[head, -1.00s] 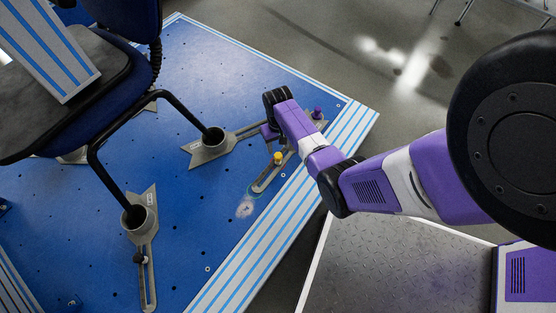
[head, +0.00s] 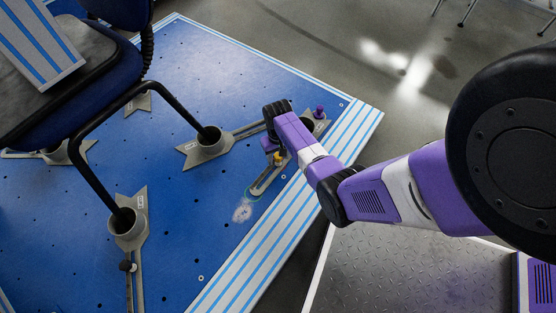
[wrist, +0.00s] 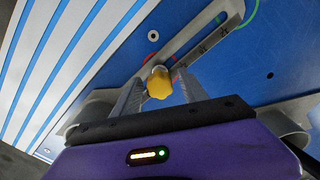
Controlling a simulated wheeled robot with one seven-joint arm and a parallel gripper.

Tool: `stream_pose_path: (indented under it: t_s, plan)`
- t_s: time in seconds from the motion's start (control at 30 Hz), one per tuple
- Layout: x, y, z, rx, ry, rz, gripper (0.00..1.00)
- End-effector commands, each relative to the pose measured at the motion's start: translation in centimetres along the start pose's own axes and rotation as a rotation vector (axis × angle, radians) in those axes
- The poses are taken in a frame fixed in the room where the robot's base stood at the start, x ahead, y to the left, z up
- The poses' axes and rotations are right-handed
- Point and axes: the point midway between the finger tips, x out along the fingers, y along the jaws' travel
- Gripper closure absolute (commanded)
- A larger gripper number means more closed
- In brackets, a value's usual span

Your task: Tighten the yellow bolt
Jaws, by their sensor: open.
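The yellow bolt (head: 278,158) stands on a grey slotted bracket (head: 262,180) fixed to the blue platform. In the wrist view the yellow bolt (wrist: 158,82) has a faceted head and sits between the two grey fingers of my gripper (wrist: 158,92). The fingers are open on either side of it, and I see no clear contact. In the head view my gripper (head: 270,145) is at the bolt, partly hidden by my purple arm.
A purple knob (head: 319,112) stands on the bracket just behind my arm. Grey foot cups (head: 205,145) hold the black chair legs to the left. A black knob (head: 127,266) is on another slotted bracket. The blue platform (head: 190,220) is bare in front.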

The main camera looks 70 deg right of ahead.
Motion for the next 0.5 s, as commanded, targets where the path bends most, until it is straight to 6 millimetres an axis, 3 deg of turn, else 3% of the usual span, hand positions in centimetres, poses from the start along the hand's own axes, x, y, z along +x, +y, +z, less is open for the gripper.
stream_pose_path:
  t_s: [0.23, 0.5]
  plan:
    - [-0.14, 0.0, 0.02, -0.029, -0.001, 0.0, 0.49]
    - [-0.17, -0.01, 0.06, -0.299, -0.002, 0.0, 0.49]
